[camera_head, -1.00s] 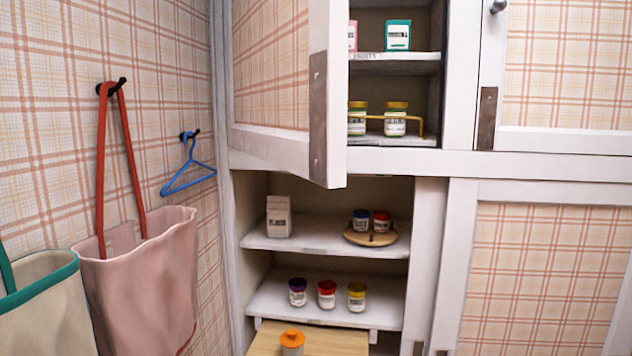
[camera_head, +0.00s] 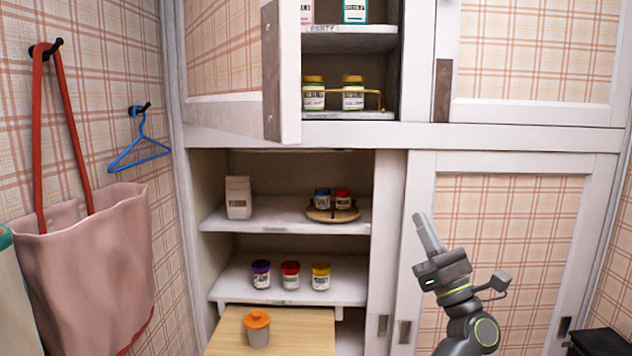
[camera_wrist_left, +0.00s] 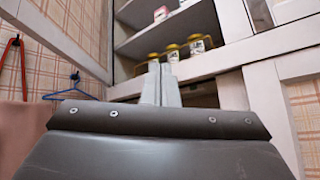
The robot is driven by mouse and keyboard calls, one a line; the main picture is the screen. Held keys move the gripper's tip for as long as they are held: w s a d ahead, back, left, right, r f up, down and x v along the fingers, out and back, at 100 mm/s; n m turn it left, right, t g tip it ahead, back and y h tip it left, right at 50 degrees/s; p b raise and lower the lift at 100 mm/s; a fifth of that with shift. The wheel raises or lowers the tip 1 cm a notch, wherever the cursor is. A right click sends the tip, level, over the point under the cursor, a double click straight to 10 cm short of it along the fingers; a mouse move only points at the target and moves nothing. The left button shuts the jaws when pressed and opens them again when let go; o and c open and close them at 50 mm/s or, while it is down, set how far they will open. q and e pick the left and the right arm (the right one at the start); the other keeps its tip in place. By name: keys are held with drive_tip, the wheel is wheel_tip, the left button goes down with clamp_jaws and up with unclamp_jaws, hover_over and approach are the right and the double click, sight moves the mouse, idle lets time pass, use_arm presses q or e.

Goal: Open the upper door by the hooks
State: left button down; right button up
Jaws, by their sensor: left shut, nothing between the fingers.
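The upper door (camera_head: 283,75) by the hooks stands ajar at the upper left, its free edge swung out towards me. It has a white frame, a plaid panel and a brown plate on its free edge. A black hook (camera_head: 48,48) holds a red strap on the left wall, and another hook (camera_head: 141,109) holds a blue hanger (camera_head: 138,150). My left gripper (camera_head: 424,222) is shut and empty, pointing up in front of the lower right door, well apart from the upper door. Its fingertips also show in the left wrist view (camera_wrist_left: 160,82). My right gripper is not in view.
Behind the upper door, jars (camera_head: 353,95) stand behind a gold rail. Below, open shelves (camera_head: 240,285) hold a carton, a round tray and small jars. An orange-lidded pot (camera_head: 257,328) stands on a pull-out board (camera_head: 225,335). A pink bag (camera_head: 90,255) hangs at left.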

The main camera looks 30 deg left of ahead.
use_arm(q)
drive_tip(key=s+d+r+n+g+h+b, duration=0.2)
drive_tip(key=s+r+n+g+h, duration=0.65)
drive_tip(key=s+r+n, duration=1.25)
drive_tip(key=a+f+n+g+y+p, duration=0.1)
drive_tip(key=a+f+n+p, duration=0.2)
drive_tip(key=a, duration=0.8)
drive_tip(key=shift+s+a+f+p, duration=0.2)
drive_tip(key=shift+f+p, duration=0.15)
drive_tip(key=shift+p, duration=0.5)
drive_tip(key=shift+g+y, duration=0.25)
drive_tip(key=s+a, duration=0.2)
drive_tip(key=s, duration=0.5)
drive_tip(key=shift+s+a+b, duration=0.15)
drive_tip(key=shift+a+b, duration=0.25)
drive_tip(key=shift+b, duration=0.05)
